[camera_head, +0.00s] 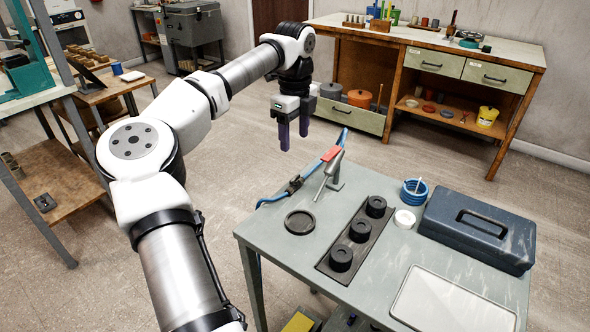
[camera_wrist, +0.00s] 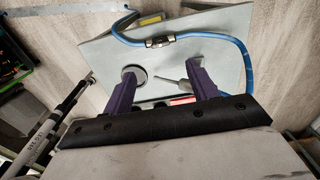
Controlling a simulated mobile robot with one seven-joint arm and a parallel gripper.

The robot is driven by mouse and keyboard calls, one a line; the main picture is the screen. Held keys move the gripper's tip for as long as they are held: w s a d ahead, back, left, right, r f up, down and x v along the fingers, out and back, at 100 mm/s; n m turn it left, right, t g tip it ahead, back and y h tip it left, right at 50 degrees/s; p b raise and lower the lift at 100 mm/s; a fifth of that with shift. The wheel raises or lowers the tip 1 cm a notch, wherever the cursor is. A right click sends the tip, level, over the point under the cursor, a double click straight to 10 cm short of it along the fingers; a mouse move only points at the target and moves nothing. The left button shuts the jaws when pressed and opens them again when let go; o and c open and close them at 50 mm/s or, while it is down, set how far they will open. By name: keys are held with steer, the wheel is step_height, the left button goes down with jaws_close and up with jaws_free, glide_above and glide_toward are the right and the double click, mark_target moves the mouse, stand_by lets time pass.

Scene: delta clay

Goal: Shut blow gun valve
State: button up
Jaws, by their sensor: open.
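The blow gun (camera_head: 333,176), grey with a red lever (camera_head: 331,154), stands at the far left edge of the grey-green table (camera_head: 285,258). A blue hose (camera_head: 270,200) runs along that edge and carries a dark inline valve (camera_head: 295,184). In the wrist view the valve (camera_wrist: 160,41) sits on the hose near the table edge; its handle position is too small to tell. The blow gun's nozzle (camera_wrist: 168,82) shows between the fingers, its body partly hidden. My gripper (camera_head: 294,135) is open and empty, with purple fingers pointing down, above and beyond the table's far left edge, apart from the valve.
The table holds a black round dish (camera_head: 300,222), a black strip (camera_head: 322,264) with three round pieces, a blue ring stack (camera_head: 414,190), a white roll (camera_head: 404,219), a blue toolbox (camera_head: 478,231) and a pale tray (camera_head: 450,304). A workbench (camera_head: 420,58) stands behind. Open floor lies between.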

mark_target(295, 177)
step_height(295, 177, down, 11)
steer(key=shift+f+p, duration=0.15)
steer(key=shift+p, duration=0.45)
steer(key=shift+c, duration=0.5)
steer(key=c, duration=0.9)
